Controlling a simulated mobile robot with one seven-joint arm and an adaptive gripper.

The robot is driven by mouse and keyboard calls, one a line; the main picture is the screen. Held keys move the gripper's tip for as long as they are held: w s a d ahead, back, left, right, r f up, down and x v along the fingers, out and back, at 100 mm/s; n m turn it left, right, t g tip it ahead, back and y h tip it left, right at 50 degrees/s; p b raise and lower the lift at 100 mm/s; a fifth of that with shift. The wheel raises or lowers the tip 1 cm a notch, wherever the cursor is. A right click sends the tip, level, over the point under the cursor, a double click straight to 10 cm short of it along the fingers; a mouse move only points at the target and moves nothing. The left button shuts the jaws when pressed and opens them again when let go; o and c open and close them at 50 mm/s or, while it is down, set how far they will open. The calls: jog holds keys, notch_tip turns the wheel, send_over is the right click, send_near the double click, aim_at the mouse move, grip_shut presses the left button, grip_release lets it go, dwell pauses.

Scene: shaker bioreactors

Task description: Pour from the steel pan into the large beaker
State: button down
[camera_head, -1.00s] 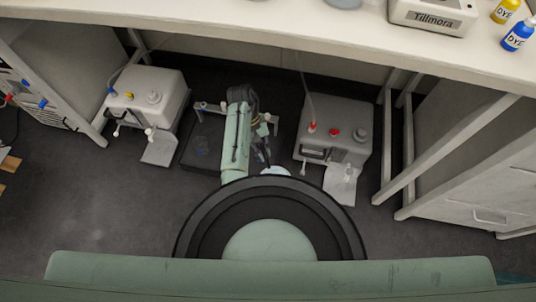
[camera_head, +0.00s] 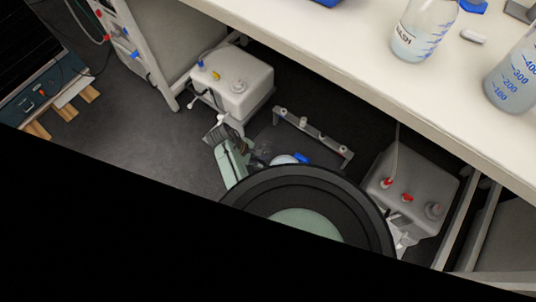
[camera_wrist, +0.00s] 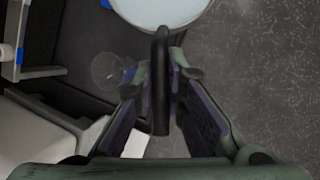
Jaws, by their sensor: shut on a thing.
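My gripper (camera_wrist: 157,72) is shut on the black handle (camera_wrist: 160,105) of the steel pan (camera_wrist: 160,10) in the wrist view. The pan shows only in part at the top edge, with a pale surface inside. In the head view the pan (camera_head: 284,159) shows as a small pale round patch beyond my round base part. A large clear vessel with blue marks (camera_head: 517,80), perhaps the large beaker, stands on the bench at the right. A clear round glass thing (camera_wrist: 106,69) is left of the handle in the wrist view; I cannot tell what it is.
Under the bench (camera_head: 370,55) stand a white pump box (camera_head: 240,92) at left and a grey-looking one (camera_head: 412,178) at right. A metal rail (camera_head: 312,132) lies between them. A labelled bottle (camera_head: 418,38) stands on the bench.

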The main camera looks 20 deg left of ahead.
jog(key=a+n, duration=0.1)
jog(key=n, duration=0.1)
jog(key=a+n+t+y, duration=0.1)
jog(key=a+n, duration=0.1)
jog(key=a+n+t, duration=0.1)
jog(key=shift+s+a+f+n+y, duration=0.2)
jog(key=shift+s+a+n+y, duration=0.1)
jog(key=shift+a+n, duration=0.1)
jog(key=a+r+n+t+y, duration=0.1)
jog(key=a+r+n+y, duration=0.15)
jog(key=a+n, duration=0.5)
jog(key=shift+y, duration=0.85)
jog(key=r+p, duration=0.2)
jog(key=p, duration=0.2)
jog(key=r+p, duration=0.2)
jog(key=p, duration=0.1)
jog(key=shift+w+d+r+p, duration=0.15)
jog(key=shift+d+r+p, duration=0.05)
jog(key=shift+p, duration=0.2)
